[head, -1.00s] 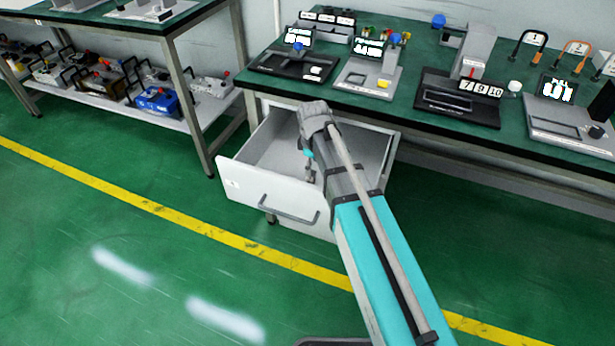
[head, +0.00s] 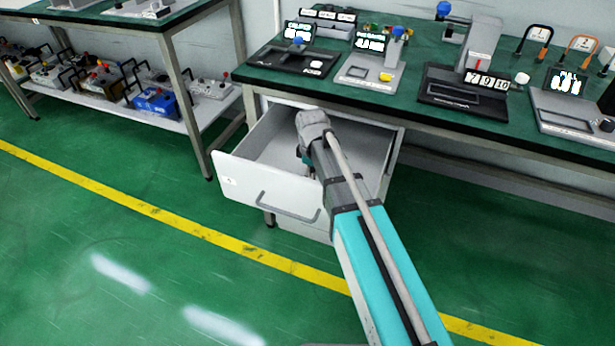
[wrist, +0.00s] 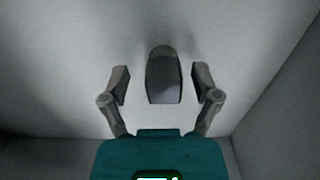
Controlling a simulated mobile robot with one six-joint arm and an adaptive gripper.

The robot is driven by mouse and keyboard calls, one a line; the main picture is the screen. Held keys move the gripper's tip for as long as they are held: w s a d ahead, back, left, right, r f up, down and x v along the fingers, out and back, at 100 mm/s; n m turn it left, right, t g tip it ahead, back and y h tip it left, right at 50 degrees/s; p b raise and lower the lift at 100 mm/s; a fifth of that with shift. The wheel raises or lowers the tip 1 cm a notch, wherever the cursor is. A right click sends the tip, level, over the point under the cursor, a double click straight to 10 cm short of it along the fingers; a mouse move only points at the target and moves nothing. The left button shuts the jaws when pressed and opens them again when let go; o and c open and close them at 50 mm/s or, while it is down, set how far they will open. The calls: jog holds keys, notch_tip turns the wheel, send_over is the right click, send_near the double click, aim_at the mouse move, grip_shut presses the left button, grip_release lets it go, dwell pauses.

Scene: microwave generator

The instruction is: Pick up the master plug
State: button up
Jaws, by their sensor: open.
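In the wrist view a dark grey object (wrist: 164,78), rounded at its far end, lies on the pale drawer floor; it looks like the master plug. My gripper (wrist: 163,84) is open, with one finger on each side of this object and a gap on both sides. I cannot tell how far above the floor the fingertips are. In the head view my arm reaches down into the open white drawer (head: 262,184) under the bench. My own arm hides the fingers and the plug there.
The drawer walls stand close around my gripper, and its front panel has a grey handle. The green bench top (head: 330,88) with several test devices overhangs the drawer at the back. The green floor (head: 100,250) in front is clear.

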dwell(0.5)
grip_shut()
